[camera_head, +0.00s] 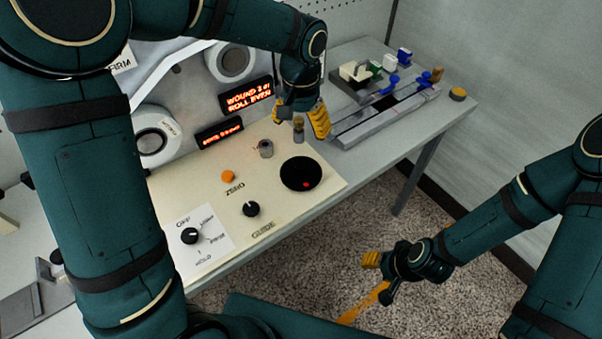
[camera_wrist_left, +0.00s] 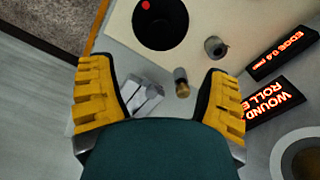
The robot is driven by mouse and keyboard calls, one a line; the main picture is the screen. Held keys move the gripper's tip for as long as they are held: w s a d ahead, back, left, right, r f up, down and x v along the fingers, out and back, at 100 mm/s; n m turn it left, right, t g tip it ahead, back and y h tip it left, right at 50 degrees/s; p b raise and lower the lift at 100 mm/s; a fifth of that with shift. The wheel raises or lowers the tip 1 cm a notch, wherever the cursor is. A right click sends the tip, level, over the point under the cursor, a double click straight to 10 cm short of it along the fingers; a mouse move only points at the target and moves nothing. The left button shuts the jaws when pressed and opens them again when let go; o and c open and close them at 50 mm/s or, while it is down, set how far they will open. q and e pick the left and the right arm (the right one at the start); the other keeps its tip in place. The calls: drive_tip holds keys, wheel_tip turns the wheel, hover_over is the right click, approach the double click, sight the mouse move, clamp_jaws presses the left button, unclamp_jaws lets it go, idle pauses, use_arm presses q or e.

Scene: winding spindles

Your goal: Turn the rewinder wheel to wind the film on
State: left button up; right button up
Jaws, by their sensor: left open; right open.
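A round black disc (camera_head: 301,174) with a red dot lies on the cream panel and looks like the rewinder wheel; it also shows at the top of the left wrist view (camera_wrist_left: 160,24). A small brass-topped peg (camera_head: 298,130) and a grey knob (camera_head: 265,149) stand behind it. My left gripper (camera_head: 301,117) is open and empty over the back of the panel, beyond the disc. In the left wrist view the peg (camera_wrist_left: 181,84) appears between its fingers, apart from both. My right gripper (camera_head: 371,279) is open and empty, off the table's front edge above the carpet.
Lit displays (camera_head: 247,97) stand at the panel's back near white rolls (camera_head: 158,136). An orange button (camera_head: 228,176), a guide knob (camera_head: 251,209) and a selector knob (camera_head: 190,235) sit on the panel. A splicing rail (camera_head: 385,117) with small items lies at the right.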

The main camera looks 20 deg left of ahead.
sight(301, 162)
use_arm(q)
wheel_tip(301, 162, down, 14)
drive_tip(key=shift+w+r+b, duration=0.15)
drive_tip(key=shift+r+b, duration=0.05)
drive_tip(key=shift+b, duration=0.95)
drive_tip(key=c, duration=1.2)
drive_tip(key=shift+m, duration=1.1)
